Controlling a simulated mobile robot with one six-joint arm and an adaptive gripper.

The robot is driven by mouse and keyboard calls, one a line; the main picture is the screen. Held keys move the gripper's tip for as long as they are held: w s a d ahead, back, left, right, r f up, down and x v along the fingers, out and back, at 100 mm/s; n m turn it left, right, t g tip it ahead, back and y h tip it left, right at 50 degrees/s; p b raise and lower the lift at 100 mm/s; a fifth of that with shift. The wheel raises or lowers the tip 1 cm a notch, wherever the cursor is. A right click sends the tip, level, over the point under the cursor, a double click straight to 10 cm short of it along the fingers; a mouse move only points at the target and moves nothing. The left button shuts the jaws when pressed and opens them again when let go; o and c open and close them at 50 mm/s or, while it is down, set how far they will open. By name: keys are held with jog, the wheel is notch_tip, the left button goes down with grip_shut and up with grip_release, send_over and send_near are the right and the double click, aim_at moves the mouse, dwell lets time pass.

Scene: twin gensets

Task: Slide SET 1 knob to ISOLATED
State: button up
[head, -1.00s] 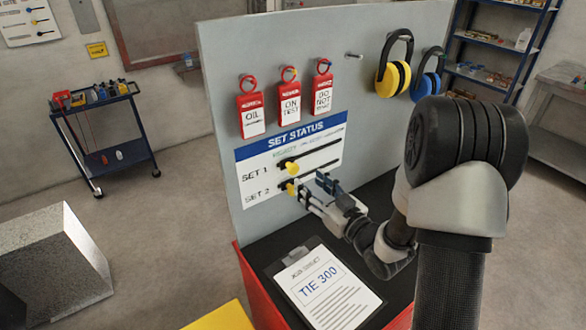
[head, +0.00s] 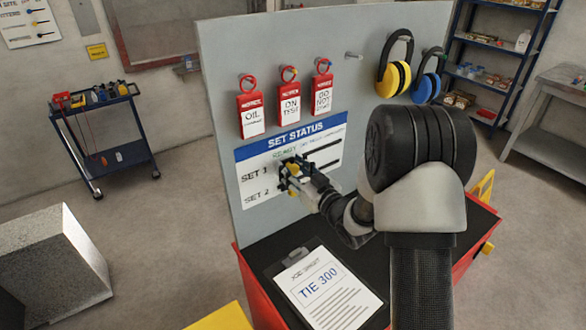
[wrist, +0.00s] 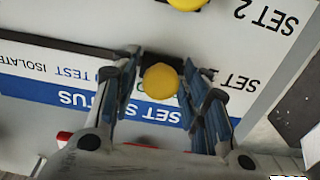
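The SET STATUS board (head: 322,138) is on the grey upright panel. The SET 1 knob (wrist: 161,81) is round and yellow. It sits at the SET 1 end of its slot, close to the READY label, away from ISOLATED. My gripper (head: 292,172) is at the board and mostly hides this knob in the head view. In the wrist view, which shows the board upside down, my gripper (wrist: 161,62) is open with one finger on each side of the SET 1 knob. Whether the fingers touch it, I cannot tell. The yellow SET 2 knob (wrist: 188,3) is at the top edge.
Red tags (head: 289,103) hang above the board. Yellow ear defenders (head: 393,78) and blue ones (head: 426,85) hang to the right. A clipboard (head: 325,288) lies on the black bench top below. The SET 1 slot to the right of my gripper looks clear.

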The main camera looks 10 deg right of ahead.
aim_at(311, 150)
grip_shut()
jog(key=shift+d, duration=0.1)
jog(key=w+d, duration=0.1)
jog(key=d, duration=0.1)
jog(key=w+d+b, duration=0.1)
jog(key=d, duration=0.2)
jog(key=w+d, duration=0.1)
jog(key=d, duration=0.2)
jog(key=shift+w+d, duration=0.15)
jog(key=shift+w, duration=0.1)
jog(key=shift+r, duration=0.1)
jog(key=shift+o, duration=1)
grip_release()
